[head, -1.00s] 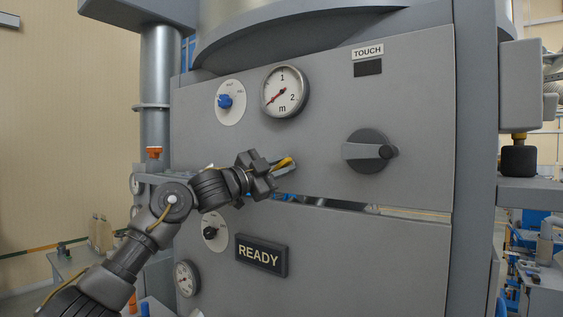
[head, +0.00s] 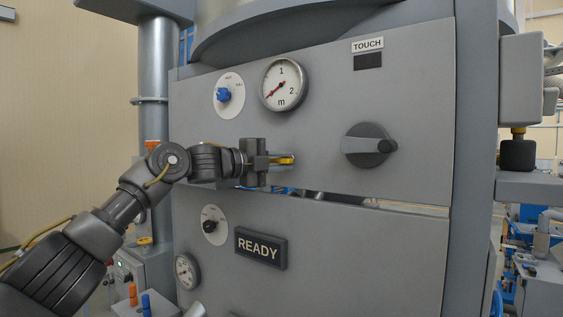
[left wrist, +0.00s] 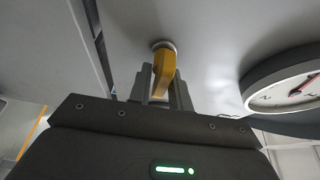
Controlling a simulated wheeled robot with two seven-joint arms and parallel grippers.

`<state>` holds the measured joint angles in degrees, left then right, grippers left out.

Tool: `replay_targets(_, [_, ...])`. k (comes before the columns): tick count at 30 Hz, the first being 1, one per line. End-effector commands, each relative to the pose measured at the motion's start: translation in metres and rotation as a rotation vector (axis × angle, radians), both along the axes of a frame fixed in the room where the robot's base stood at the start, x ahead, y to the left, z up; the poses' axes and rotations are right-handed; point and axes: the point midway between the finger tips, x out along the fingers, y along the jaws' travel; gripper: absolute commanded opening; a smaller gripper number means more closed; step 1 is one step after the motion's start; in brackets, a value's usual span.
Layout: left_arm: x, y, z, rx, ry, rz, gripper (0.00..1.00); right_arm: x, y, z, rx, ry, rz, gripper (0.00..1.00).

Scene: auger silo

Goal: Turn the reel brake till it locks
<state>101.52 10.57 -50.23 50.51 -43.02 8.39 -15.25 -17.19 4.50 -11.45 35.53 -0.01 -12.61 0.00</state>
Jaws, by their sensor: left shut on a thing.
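A yellow lever (head: 284,160), which looks like the reel brake, sticks out from the upper grey panel (head: 300,130), just above the gap between the panels. My left gripper (head: 288,160) is shut on it, with the fingers lying about level. In the left wrist view, the yellow lever (left wrist: 163,68) comes from a round pale mount on the panel. The gripper (left wrist: 163,88) has one finger on each side of it. The fingers partly hide the lever. My right gripper is not in view.
A round gauge (head: 284,84) and a blue knob (head: 223,95) sit above the lever. A big dark rotary knob (head: 370,146) is to the right. A READY sign (head: 261,248) and a small black knob (head: 210,226) are below. The panel between lever and big knob is clear.

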Motion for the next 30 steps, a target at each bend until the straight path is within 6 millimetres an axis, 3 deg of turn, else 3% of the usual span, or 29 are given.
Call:
replay_targets(16, [0.0002,-0.0003,-0.0007,0.018,-0.011,0.000,0.00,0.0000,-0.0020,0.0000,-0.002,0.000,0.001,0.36])
replay_targets(17, [0.0002,-0.0003,-0.0007,0.018,-0.011,0.000,0.24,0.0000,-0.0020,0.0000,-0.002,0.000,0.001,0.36])
replay_targets(19, [0.0002,-0.0003,-0.0007,0.018,-0.011,0.000,0.33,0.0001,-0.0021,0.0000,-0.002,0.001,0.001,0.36])
replay_targets(30, [-0.0026,0.0060,-0.0026,0.015,-0.013,0.001,0.33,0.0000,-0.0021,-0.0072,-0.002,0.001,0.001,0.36])
